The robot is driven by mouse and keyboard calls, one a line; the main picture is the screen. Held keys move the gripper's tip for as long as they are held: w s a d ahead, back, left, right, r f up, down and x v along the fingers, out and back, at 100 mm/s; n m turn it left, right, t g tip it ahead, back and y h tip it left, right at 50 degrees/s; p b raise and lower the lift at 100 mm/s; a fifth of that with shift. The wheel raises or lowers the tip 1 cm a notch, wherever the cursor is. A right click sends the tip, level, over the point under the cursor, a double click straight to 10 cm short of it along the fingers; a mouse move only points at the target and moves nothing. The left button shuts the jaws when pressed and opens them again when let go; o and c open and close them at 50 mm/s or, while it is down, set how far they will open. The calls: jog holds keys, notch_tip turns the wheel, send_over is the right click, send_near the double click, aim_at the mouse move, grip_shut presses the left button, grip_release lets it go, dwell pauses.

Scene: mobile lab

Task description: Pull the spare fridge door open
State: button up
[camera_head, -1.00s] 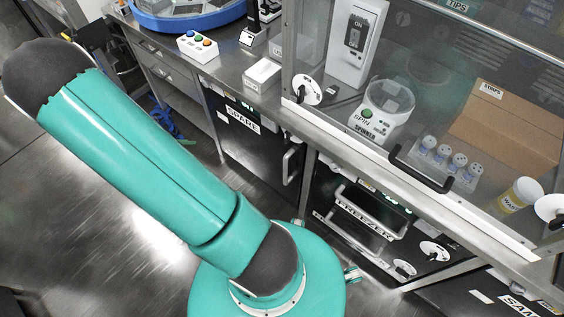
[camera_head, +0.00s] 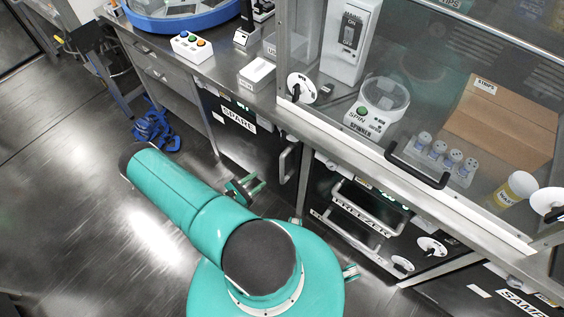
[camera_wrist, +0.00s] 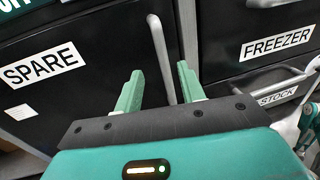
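The spare fridge door (camera_head: 236,142) is a black panel under the bench, labelled SPARE, and looks shut. Its upright grey handle (camera_head: 287,163) is on the door's right side. In the wrist view the SPARE door (camera_wrist: 70,95) fills the left, and the handle (camera_wrist: 161,58) rises between and beyond my fingers. My gripper (camera_head: 250,187) is in front of the door, left of the handle in the head view. In the wrist view my gripper (camera_wrist: 158,90) has its two green fingers apart with nothing held between them. Contact with the handle is not seen.
The freezer (camera_head: 360,220) with its bar handles stands right of the spare fridge; its label also shows in the wrist view (camera_wrist: 277,43). The bench edge (camera_head: 330,130) overhangs both. Blue coiled straps (camera_head: 153,128) lie on the floor at left. The floor (camera_head: 80,200) is otherwise open.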

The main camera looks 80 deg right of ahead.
aim_at(282, 162)
jog(key=x, duration=1.3)
jog(key=shift+s+d, duration=0.1)
jog(key=shift+d, duration=0.15)
grip_shut()
